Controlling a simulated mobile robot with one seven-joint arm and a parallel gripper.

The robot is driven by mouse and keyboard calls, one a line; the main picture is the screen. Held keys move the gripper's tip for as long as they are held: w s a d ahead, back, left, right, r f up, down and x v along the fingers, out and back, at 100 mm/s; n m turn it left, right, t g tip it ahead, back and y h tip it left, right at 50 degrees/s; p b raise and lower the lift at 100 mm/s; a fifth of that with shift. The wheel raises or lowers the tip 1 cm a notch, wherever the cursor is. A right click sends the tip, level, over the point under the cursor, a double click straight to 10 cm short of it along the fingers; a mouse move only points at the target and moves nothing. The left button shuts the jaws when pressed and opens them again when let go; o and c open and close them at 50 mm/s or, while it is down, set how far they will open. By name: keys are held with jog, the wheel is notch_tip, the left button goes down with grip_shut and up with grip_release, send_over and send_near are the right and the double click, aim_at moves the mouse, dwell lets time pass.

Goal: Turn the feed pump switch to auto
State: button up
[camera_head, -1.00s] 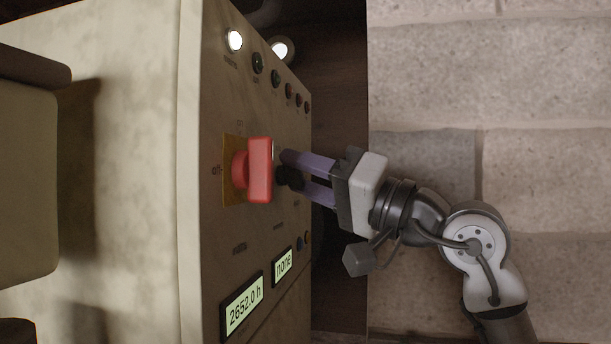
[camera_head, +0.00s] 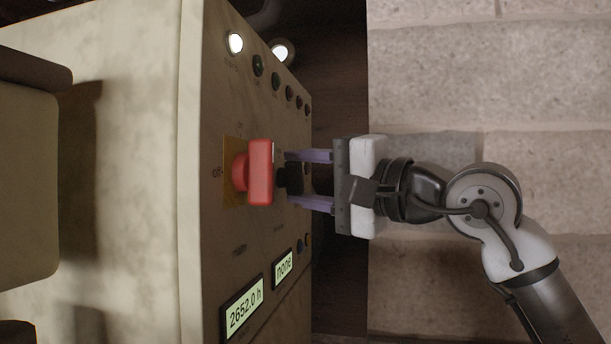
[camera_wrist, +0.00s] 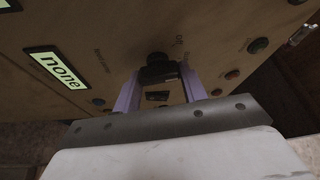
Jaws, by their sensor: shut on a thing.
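The switch is a black knob (camera_head: 293,179) on the beige panel, partly behind the red handle in the head view. In the wrist view the black knob (camera_wrist: 157,70) stands between my two purple fingers, near a small printed "off". My gripper (camera_head: 291,178) reaches in from the right and is shut on the knob, one finger on each side. In the wrist view my gripper (camera_wrist: 158,80) hides part of the panel below the knob.
A red handle (camera_head: 260,172) on a yellow plate sticks out just left of the knob. Displays reading "2652.0 h" (camera_head: 244,305) and "none" (camera_head: 283,267) are lower down. Several round buttons and lamps, one lit lamp (camera_head: 235,43), line the top. Right of the panel is open space before the stone surface.

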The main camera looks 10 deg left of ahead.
jog(key=shift+m+h+p, duration=0.3)
jog(key=shift+m+h, duration=0.1)
jog(key=shift+m, duration=0.8)
jog(key=o, duration=1)
jog(key=b+v, duration=0.3)
jog(key=v, duration=1.1)
jog(key=shift+w+r, duration=0.1)
jog(key=shift+r, duration=0.1)
